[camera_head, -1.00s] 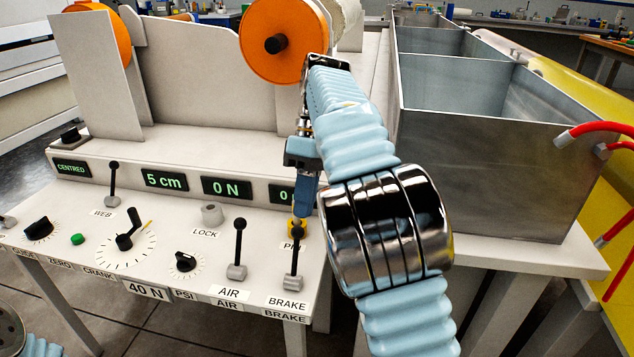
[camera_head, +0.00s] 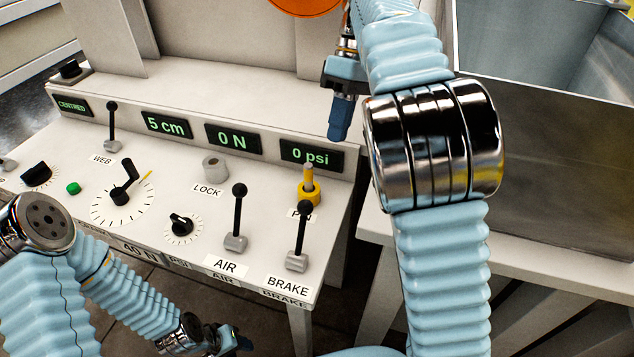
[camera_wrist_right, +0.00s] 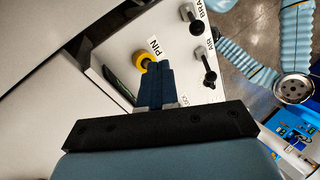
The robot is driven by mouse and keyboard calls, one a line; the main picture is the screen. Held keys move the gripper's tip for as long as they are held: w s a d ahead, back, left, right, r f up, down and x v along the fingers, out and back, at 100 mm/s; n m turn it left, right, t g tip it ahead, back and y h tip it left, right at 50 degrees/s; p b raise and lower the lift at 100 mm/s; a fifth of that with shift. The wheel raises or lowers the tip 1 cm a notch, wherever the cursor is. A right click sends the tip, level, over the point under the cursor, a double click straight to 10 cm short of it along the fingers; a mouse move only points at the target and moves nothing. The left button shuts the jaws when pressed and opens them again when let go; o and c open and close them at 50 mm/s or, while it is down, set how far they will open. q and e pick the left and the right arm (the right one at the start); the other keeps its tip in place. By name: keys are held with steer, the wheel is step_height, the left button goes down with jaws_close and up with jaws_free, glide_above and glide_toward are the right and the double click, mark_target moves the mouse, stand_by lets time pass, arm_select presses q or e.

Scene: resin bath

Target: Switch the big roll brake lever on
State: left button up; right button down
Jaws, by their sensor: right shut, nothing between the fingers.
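The BRAKE lever (camera_head: 300,236) is a black stick with a round knob on a grey base at the panel's front right corner. It stands nearly upright behind its BRAKE label. In the right wrist view the lever (camera_wrist_right: 190,14) is at the top, partly cut off. My right gripper (camera_head: 338,132) is shut and empty, pointing down above the panel's back right edge, apart from the lever. Its closed fingers also show in the right wrist view (camera_wrist_right: 157,88). My left gripper (camera_head: 238,342) is low at the bottom edge in front of the panel; its jaws are unclear.
The similar AIR lever (camera_head: 237,218) stands just left of BRAKE. A yellow pin (camera_head: 308,188) stands behind BRAKE, below the 0 psi display (camera_head: 312,154). A LOCK knob (camera_head: 214,167), dials and a WEB lever (camera_head: 112,128) lie further left. A metal tank (camera_head: 560,150) is at right.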

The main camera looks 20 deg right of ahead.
steer(key=b, duration=0.1)
glide_toward(301, 231)
steer(key=w+d+f, duration=0.4)
steer(key=w+f, duration=0.1)
arm_select(q)
steer(key=shift+f, duration=0.35)
arm_select(e)
steer(key=shift+s+a+r, duration=0.2)
steer(key=shift+s+a, duration=0.55)
steer(key=shift+s, duration=0.1)
steer(key=shift+s+a+r, duration=0.15)
steer(key=shift+s+a, duration=0.6)
steer(key=shift+s, duration=0.05)
arm_select(q)
steer(key=shift+a+f, duration=0.1)
steer(key=shift+a, duration=0.1)
